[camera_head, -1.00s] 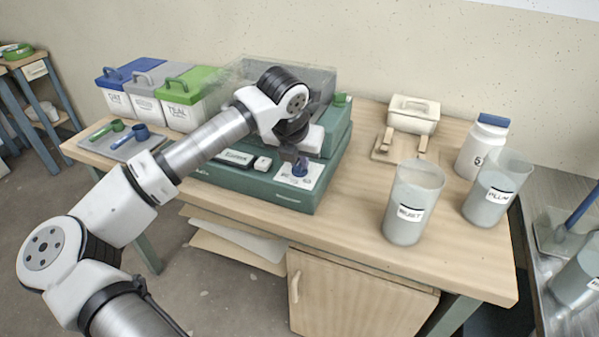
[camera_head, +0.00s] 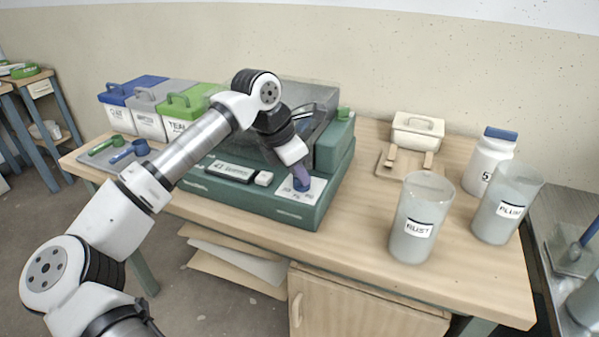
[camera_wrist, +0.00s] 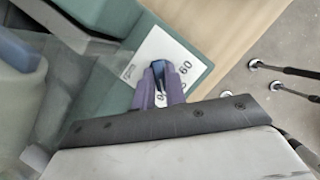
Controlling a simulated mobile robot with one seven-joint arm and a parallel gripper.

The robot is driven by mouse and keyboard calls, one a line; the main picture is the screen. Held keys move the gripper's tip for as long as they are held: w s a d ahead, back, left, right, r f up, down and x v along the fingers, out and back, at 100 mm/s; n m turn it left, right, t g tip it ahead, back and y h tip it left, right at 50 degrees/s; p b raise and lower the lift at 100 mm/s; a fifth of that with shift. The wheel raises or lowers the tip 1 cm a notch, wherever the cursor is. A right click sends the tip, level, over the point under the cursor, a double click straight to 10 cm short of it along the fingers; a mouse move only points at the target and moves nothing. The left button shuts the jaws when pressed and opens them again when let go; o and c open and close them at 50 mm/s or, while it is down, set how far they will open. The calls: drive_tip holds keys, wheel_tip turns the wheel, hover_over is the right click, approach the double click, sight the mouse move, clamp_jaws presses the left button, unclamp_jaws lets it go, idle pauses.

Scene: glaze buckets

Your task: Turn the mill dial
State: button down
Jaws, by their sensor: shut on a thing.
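The green mill (camera_head: 262,206) stands on the wooden table. A white plate (camera_head: 314,189) with printed numbers lies on its front right top, partly covered by my gripper. My gripper (camera_head: 301,183) comes down tilted onto this plate, its purple fingers over the dial. In the wrist view my gripper (camera_wrist: 158,82) is shut on the dark blue dial (camera_wrist: 158,69), which shows between the fingertips. The numbers 60 and part of another show on the plate (camera_wrist: 150,55) beside the fingers. The dial is mostly hidden in the head view, so its pointing direction cannot be told.
A clear cover (camera_head: 300,95) stands on the mill behind my gripper. Blue, grey and green lidded bins (camera_head: 185,115) stand at the left. Two grey cups (camera_head: 415,225) and a white jar (camera_head: 485,160) stand at the right. Bare table lies between mill and cups.

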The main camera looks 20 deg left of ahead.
drive_tip(key=shift+m, duration=0.3)
drive_tip(key=c, duration=1.4)
unclamp_jaws()
drive_tip(key=shift+c, duration=0.2)
drive_tip(key=v, duration=1.3)
drive_tip(key=shift+a+r, duration=0.25)
drive_tip(key=shift+r, duration=0.15)
